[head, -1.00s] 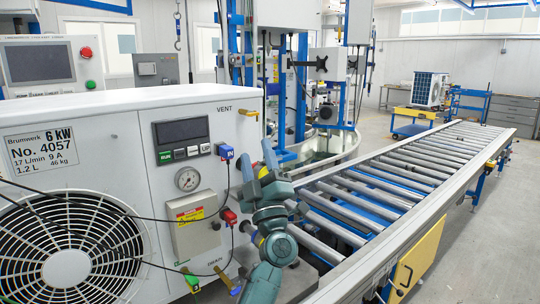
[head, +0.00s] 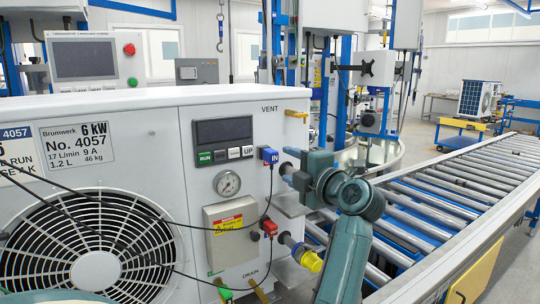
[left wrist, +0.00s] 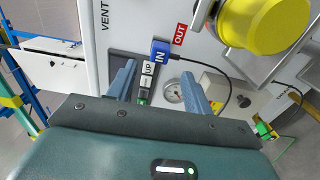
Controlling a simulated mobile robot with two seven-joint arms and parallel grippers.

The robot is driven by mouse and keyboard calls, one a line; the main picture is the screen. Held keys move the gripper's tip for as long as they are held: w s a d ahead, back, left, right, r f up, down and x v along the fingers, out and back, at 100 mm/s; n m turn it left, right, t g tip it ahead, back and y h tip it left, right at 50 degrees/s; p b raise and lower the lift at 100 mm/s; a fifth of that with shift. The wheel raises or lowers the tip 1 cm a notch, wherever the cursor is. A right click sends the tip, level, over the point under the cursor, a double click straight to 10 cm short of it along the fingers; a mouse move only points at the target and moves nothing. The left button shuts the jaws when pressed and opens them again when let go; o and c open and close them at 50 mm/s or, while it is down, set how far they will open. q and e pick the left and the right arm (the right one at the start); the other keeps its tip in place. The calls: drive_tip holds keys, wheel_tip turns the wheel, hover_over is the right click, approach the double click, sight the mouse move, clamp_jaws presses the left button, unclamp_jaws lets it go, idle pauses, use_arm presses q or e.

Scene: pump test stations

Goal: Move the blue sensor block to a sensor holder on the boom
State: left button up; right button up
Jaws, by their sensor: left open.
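The blue sensor block (head: 270,155), marked IN, sits on the right part of the white pump unit's front (head: 150,130), with a black cable hanging from it. It also shows in the left wrist view (left wrist: 160,51), just beyond and between the fingertips. My left gripper (head: 287,173) is open and empty, beside the block to its right and slightly lower in the head view; its two fingers (left wrist: 157,72) point at the unit's front. I cannot make out a sensor holder on the boom in either view. My right gripper is not in view.
A red sensor block (head: 270,228) with a cable sits below. A yellow-capped pipe (head: 311,261) sticks out at lower right of the unit, and a large yellow round part (left wrist: 265,20) is near my left gripper. A roller conveyor (head: 440,200) runs along the right.

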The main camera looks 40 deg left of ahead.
sight(275, 158)
use_arm(q)
drive_tip(key=b+x, duration=0.1)
drive_tip(key=x, duration=0.4)
drive_tip(key=p+x, duration=0.2)
drive_tip(key=x, duration=0.1)
drive_tip(key=shift+a, duration=0.2)
drive_tip(key=shift+w+a, duration=0.15)
drive_tip(key=shift+a, duration=0.1)
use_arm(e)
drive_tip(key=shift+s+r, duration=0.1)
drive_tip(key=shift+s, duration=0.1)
use_arm(q)
drive_tip(key=shift+p, duration=0.4)
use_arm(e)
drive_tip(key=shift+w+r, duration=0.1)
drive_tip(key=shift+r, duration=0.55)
